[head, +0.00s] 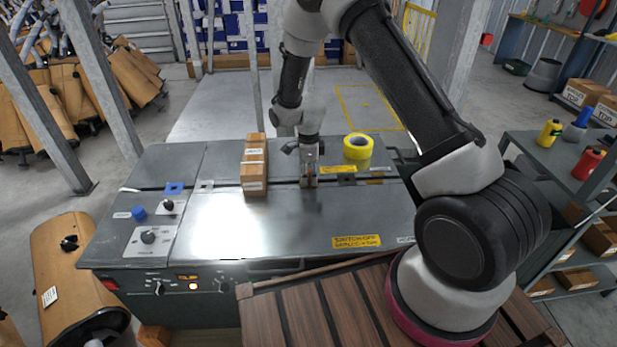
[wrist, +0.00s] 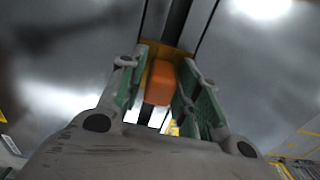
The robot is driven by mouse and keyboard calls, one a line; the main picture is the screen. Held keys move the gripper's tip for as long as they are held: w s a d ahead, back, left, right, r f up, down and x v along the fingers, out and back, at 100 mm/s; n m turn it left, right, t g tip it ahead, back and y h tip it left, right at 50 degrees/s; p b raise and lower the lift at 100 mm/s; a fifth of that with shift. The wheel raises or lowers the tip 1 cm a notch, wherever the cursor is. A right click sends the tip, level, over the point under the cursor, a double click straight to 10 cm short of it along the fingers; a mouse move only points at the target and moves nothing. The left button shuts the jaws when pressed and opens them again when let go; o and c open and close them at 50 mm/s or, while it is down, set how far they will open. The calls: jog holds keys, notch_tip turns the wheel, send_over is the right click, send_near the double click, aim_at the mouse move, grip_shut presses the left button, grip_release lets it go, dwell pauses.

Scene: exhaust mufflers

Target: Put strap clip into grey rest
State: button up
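The strap clip (wrist: 160,82) is an orange piece in the wrist view, with a yellow-brown part beyond it near the fingertips. It sits between the green-padded fingers of my gripper (wrist: 163,75), which close in on both sides of it. In the head view my gripper (head: 309,180) points down, low over the grey bench top, and its fingers mostly hide the clip. A small grey piece (head: 206,185), which looks like the grey rest, lies left of the cartons, near a blue piece (head: 174,188).
A stack of brown cartons (head: 254,165) stands on the bench (head: 270,220) just left of my gripper. Knobs (head: 148,237) and a blue button (head: 139,212) are at the left. The front middle of the bench is clear.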

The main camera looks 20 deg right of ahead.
aim_at(309, 170)
grip_shut()
notch_tip(309, 170, up, 10)
dwell(0.4)
dwell(0.3)
